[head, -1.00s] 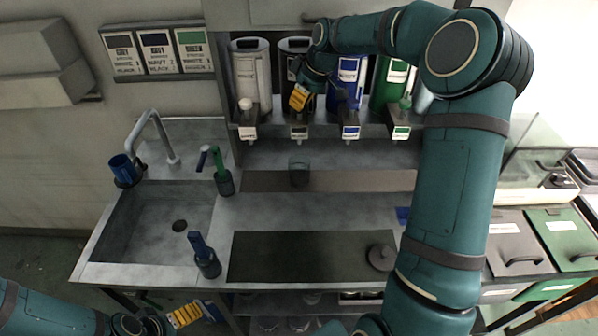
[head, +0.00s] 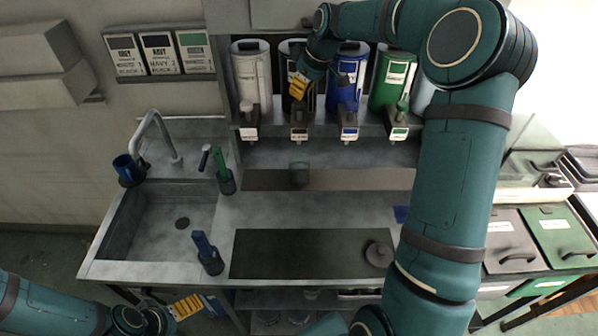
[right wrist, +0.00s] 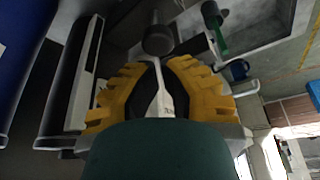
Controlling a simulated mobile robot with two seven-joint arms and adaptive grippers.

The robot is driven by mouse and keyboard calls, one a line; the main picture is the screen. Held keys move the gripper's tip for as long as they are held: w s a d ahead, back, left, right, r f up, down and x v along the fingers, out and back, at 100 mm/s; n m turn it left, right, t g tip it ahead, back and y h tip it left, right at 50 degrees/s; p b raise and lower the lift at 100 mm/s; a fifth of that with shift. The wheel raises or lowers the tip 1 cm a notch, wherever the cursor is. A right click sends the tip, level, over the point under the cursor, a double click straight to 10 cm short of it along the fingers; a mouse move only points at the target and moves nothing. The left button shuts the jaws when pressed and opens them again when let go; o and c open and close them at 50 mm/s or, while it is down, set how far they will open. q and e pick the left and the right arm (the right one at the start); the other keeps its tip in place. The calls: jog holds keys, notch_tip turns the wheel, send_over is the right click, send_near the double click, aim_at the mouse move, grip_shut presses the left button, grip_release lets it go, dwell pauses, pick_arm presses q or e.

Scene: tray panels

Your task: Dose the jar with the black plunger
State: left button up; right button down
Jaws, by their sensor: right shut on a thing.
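The black dispenser (head: 288,52) stands second from the left in the row. My right gripper (head: 298,88) is at its front, yellow fingers closed on the black plunger, which they mostly hide in the head view. In the right wrist view the gripper (right wrist: 162,95) has a pale stem between its fingers. The jar (head: 299,174), dark and translucent, stands upright on the counter strip below the black spout (head: 299,134), apart from it. Its contents cannot be made out. My left gripper (head: 187,306) is low at the lower left, away from the dispensers; its jaws are unclear.
White (head: 250,75), blue (head: 346,85) and green (head: 391,78) dispensers flank the black one closely. A sink (head: 150,225) is at left, with a green brush (head: 222,165) and blue brush (head: 205,248) beside it. A round lid (head: 379,254) lies on the dark mat (head: 290,255). Wall cards (head: 158,54) hang upper left.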

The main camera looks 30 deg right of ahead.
aim_at(303, 104)
jog(key=shift+f, duration=0.25)
dwell(0.3)
jog(key=shift+f+b, duration=1.85)
jog(key=shift+f, duration=0.75)
jog(key=shift+r, duration=0.1)
jog(key=shift+r+p, duration=2)
jog(key=shift+r, duration=0.75)
notch_tip(303, 104, up, 4)
jog(key=p, duration=0.3)
jog(key=shift+r, duration=1)
